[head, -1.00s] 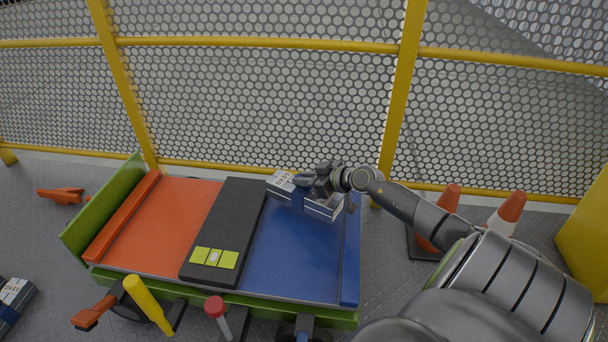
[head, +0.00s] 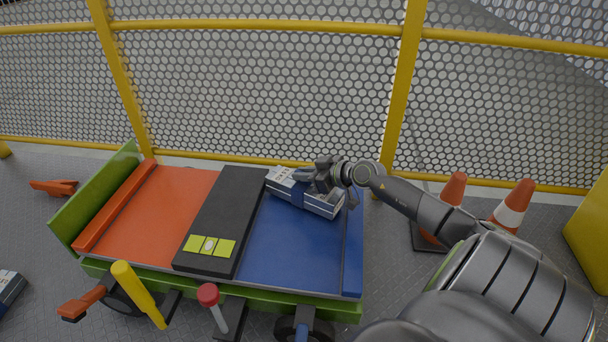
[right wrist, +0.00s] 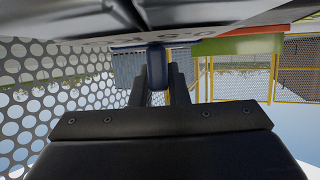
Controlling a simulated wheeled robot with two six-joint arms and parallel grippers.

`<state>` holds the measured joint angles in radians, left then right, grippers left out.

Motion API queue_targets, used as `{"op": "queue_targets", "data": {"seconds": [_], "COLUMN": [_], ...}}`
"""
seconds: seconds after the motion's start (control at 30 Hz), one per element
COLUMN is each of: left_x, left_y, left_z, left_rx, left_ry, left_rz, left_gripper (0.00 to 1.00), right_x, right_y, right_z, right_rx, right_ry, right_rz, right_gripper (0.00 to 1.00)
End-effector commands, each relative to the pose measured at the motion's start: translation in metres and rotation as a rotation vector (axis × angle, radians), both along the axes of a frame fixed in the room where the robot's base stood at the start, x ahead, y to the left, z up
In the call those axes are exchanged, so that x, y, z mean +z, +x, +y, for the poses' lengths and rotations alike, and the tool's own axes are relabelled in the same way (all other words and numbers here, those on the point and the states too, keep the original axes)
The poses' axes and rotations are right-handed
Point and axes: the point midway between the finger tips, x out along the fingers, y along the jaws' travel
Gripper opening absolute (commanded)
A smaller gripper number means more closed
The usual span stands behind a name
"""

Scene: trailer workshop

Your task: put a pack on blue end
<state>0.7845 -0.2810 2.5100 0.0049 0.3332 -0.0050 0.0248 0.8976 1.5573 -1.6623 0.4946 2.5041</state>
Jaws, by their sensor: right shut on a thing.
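A pack (head: 321,205), a pale grey and white box with a blue band, is at the back of the trailer's blue end (head: 285,250), set at an angle. My right gripper (head: 310,183) is shut on the pack's blue band from above. In the right wrist view the fingers (right wrist: 156,88) close around a blue strap, and the pack's printed side (right wrist: 120,42) fills the top. I cannot tell whether the pack rests on the blue surface or hangs just above it. My left gripper is out of view.
A black slab (head: 222,215) with yellow-green squares separates the blue end from the orange end (head: 160,215). A yellow-framed mesh fence (head: 270,95) stands close behind. Traffic cones (head: 513,205) stand right. Another pack (head: 10,287) lies on the floor at far left. The front blue area is clear.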

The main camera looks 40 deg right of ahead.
Motion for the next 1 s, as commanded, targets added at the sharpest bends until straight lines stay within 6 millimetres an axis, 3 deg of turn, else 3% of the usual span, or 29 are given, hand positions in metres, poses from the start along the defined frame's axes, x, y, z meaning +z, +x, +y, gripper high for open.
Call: {"op": "queue_targets", "data": {"seconds": [0.9,0.93,1.0], "left_x": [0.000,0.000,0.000], "left_y": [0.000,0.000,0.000], "left_z": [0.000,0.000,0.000], "left_rx": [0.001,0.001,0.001], "left_ry": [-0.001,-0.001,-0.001], "left_rz": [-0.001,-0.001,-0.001], "left_gripper": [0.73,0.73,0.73], "right_x": [-0.010,-0.010,-0.010], "right_y": [0.001,0.001,0.001], "right_z": [0.000,0.000,0.000], "right_rx": [0.000,0.000,0.000], "right_ry": [0.001,0.000,0.000], "right_rz": [-0.003,-0.003,-0.003], "right_gripper": [0.00,0.16,0.25]}}
